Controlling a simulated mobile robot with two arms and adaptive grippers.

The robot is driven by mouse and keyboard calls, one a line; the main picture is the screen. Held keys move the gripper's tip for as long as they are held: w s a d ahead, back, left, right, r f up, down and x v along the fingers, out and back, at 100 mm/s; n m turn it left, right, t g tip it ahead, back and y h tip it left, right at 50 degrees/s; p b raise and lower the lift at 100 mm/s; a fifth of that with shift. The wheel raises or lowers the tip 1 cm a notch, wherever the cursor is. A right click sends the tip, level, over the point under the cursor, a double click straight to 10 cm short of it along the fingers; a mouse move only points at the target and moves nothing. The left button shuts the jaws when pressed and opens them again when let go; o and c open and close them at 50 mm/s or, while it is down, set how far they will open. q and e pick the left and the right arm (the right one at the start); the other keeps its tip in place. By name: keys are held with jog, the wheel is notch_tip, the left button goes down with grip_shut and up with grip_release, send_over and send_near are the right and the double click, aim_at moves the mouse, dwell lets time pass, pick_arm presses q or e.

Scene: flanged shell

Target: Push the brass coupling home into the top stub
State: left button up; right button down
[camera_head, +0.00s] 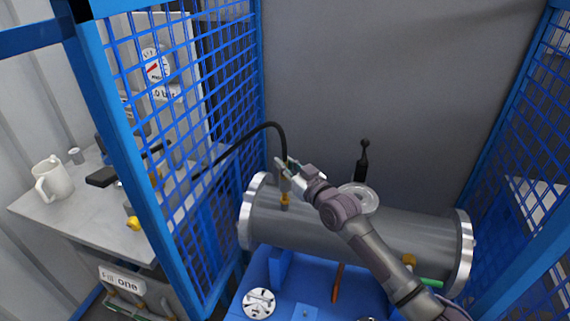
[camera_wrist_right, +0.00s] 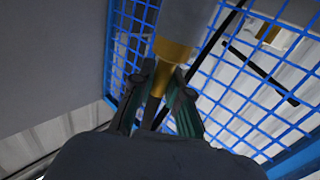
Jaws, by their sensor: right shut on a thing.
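My right gripper (camera_head: 288,170) is over the left part of the grey flanged shell (camera_head: 322,228), at the lower end of a black hose (camera_head: 240,136). In the right wrist view its two dark fingers (camera_wrist_right: 163,88) are closed around the narrow part of the brass coupling (camera_wrist_right: 173,52). A grey cylinder (camera_wrist_right: 189,18) meets the brass there; I cannot tell whether it belongs to the stub. In the head view a brass fitting (camera_head: 285,199) shows on the shell's top below the gripper. The fingers partly hide the joint, so the seating depth cannot be told. My left gripper is not in view.
Blue mesh panels (camera_head: 180,130) stand left and right. A black lever (camera_head: 363,160) and a clear disc (camera_head: 360,200) are on the shell near my right arm. The blue stand (camera_head: 285,292) holds a round plate (camera_head: 259,302). A mug (camera_head: 52,178) stands on the left bench.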

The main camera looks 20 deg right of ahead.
jog(key=shift+f+b, duration=1.4)
jog(key=shift+f, duration=0.65)
jog(key=c, duration=1.1)
grip_release()
jog(key=shift+o, duration=0.2)
jog(key=v, duration=1.2)
